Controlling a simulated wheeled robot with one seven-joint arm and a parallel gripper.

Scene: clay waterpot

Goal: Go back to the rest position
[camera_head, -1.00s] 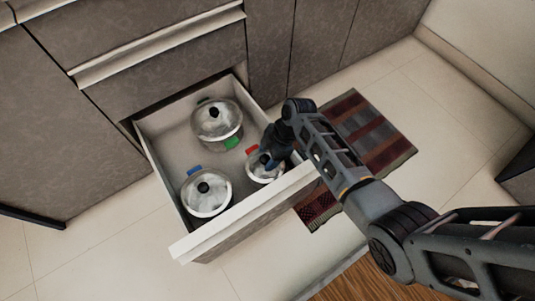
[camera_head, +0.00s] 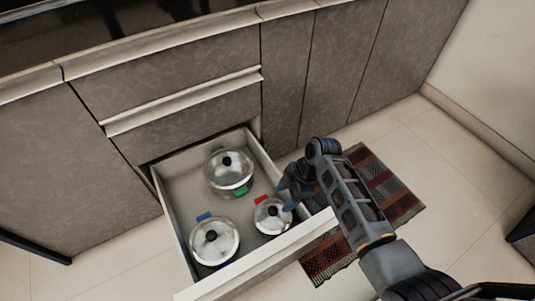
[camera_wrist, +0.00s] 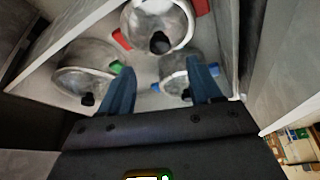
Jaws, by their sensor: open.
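My gripper (camera_head: 289,196) is open and empty above the right side of an open drawer (camera_head: 184,167). In the wrist view its two blue fingers (camera_wrist: 162,85) are spread apart with nothing between them. A small lidded pot with red handles (camera_head: 271,217) sits in the drawer just left of the fingertips; it is at the top of the wrist view (camera_wrist: 160,20). A pot with green handles (camera_head: 231,170) stands at the drawer's back, and one with blue handles (camera_head: 214,240) at the front left. Both also show in the wrist view, green (camera_wrist: 85,76) and blue (camera_wrist: 176,72).
The dark cabinet fronts (camera_head: 180,75) rise behind the drawer, with a countertop (camera_head: 110,45) above. A striped rug (camera_head: 375,180) lies on the pale floor right of the drawer, partly under my arm. Tiled floor (camera_head: 410,130) is clear at the right.

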